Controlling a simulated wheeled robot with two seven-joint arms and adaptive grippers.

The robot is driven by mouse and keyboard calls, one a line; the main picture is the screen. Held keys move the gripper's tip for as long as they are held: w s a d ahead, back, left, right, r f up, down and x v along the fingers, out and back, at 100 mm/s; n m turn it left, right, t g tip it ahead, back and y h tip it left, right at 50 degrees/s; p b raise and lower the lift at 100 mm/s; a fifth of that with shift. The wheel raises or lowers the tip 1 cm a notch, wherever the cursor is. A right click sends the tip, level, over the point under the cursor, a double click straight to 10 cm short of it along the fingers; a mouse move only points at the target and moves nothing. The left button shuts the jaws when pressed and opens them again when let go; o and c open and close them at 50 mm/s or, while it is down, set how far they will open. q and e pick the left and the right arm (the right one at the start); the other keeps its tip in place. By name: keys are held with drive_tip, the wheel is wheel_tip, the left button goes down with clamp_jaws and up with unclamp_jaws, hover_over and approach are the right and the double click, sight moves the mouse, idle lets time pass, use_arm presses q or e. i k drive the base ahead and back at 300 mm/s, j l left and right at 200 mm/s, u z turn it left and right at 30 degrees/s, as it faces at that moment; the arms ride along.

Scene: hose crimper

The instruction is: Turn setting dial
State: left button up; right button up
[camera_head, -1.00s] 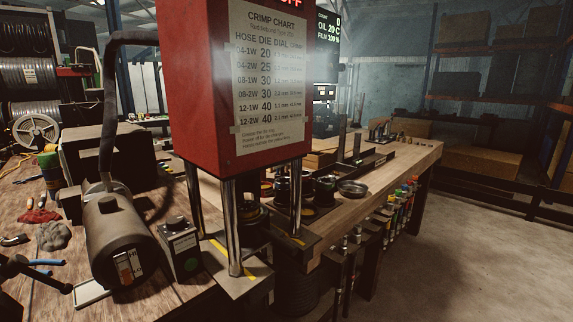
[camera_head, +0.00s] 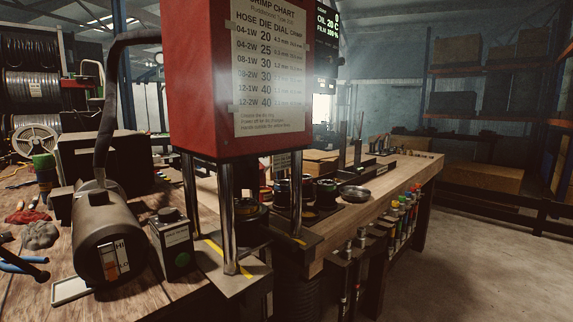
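The hose crimper has a red housing (camera_head: 190,85) with a crimp chart (camera_head: 268,65) on its front, carried on shiny steel posts (camera_head: 227,220). Left of the posts, a small black control box (camera_head: 172,246) stands on the bench. Neither of my grippers shows, and nothing touches the box.
A dark cylindrical motor (camera_head: 103,240) with a Hi/Lo label and a thick hose stands left of the box. Blue-handled tools (camera_head: 18,262) and a grey rag (camera_head: 40,236) lie at left. A wooden bench (camera_head: 400,182) with dies and a metal bowl (camera_head: 354,193) extends behind right. Floor is clear at right.

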sight(167, 214)
drive_tip(key=l+u, duration=0.15)
drive_tip(key=l, duration=0.35)
drive_tip(key=l+u, duration=0.2)
drive_tip(key=l, duration=0.35)
drive_tip(key=l+u, duration=0.15)
drive_tip(key=l, duration=0.35)
drive_tip(key=k+l+u, duration=0.15)
drive_tip(key=l, duration=0.35)
drive_tip(key=k+l+u, duration=0.2)
drive_tip(key=l, duration=0.3)
drive_tip(key=l+u, duration=0.15)
drive_tip(key=l, duration=0.35)
